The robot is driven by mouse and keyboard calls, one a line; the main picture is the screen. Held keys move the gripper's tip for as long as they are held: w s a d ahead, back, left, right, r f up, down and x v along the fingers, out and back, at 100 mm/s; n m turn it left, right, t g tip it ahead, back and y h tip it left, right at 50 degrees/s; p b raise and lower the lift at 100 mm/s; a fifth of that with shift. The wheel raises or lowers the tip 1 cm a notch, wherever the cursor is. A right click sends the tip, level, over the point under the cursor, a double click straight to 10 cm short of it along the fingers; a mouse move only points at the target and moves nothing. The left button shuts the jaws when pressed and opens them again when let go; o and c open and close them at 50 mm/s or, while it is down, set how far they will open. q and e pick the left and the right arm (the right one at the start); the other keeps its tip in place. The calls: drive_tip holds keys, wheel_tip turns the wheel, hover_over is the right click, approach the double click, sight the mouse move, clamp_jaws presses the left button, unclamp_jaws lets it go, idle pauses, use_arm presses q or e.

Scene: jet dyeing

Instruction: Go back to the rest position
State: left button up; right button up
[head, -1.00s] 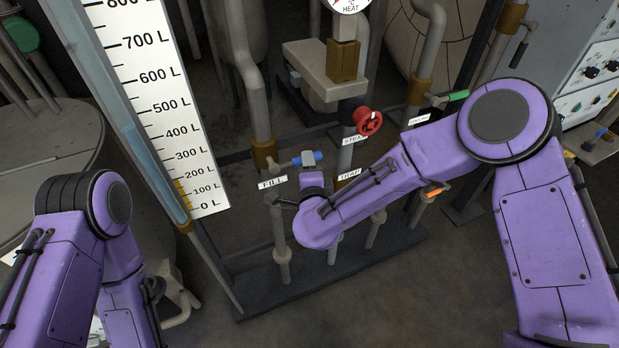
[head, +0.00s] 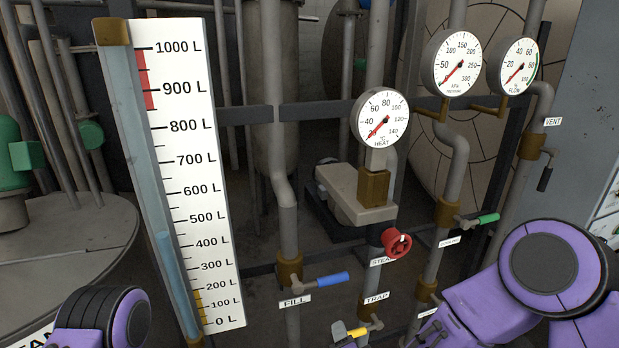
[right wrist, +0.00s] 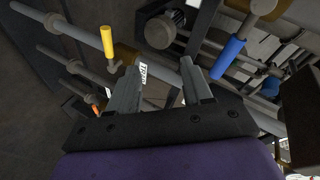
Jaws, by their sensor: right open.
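My right gripper (right wrist: 160,72) is open in the right wrist view, with nothing between its two grey fingers. In the head view my purple right arm (head: 480,308) fills the lower right, with its hand mostly out of sight at the bottom edge. The yellow valve handle (right wrist: 106,40) stands beyond the left finger in the wrist view, and the blue handle (right wrist: 228,58) beyond the right; both look apart from the fingers. Of my left arm only the purple joint (head: 105,322) shows at the lower left. The left gripper is out of view.
Ahead stands pipework with the blue FILL handle (head: 333,280), a red STEAM wheel (head: 397,243) and a green handle (head: 488,218). Dials for heat (head: 381,116), pressure (head: 457,63) and flow (head: 519,66) are above. A tall litre scale (head: 185,150) stands left, beside a round tank (head: 75,245).

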drive_tip(key=s+d+f+n+g+h, duration=0.1)
drive_tip(key=s+d+f+n+g, duration=0.25)
drive_tip(key=s+d+f, duration=0.7)
drive_tip(key=s+d+f+n+g+h, duration=0.1)
drive_tip(key=s+d+f+g, duration=0.2)
drive_tip(key=s, duration=0.6)
drive_tip(key=s+d+f+n+g+h, duration=0.1)
drive_tip(key=s+d+f+g+h, duration=0.1)
drive_tip(key=s+d+f, duration=0.4)
drive_tip(key=s+d+g, duration=0.1)
drive_tip(key=s+d, duration=0.1)
drive_tip(key=shift+s+d+f, duration=0.2)
drive_tip(key=shift+s+f, duration=0.05)
drive_tip(key=shift+s, duration=0.1)
drive_tip(key=shift+g, duration=0.25)
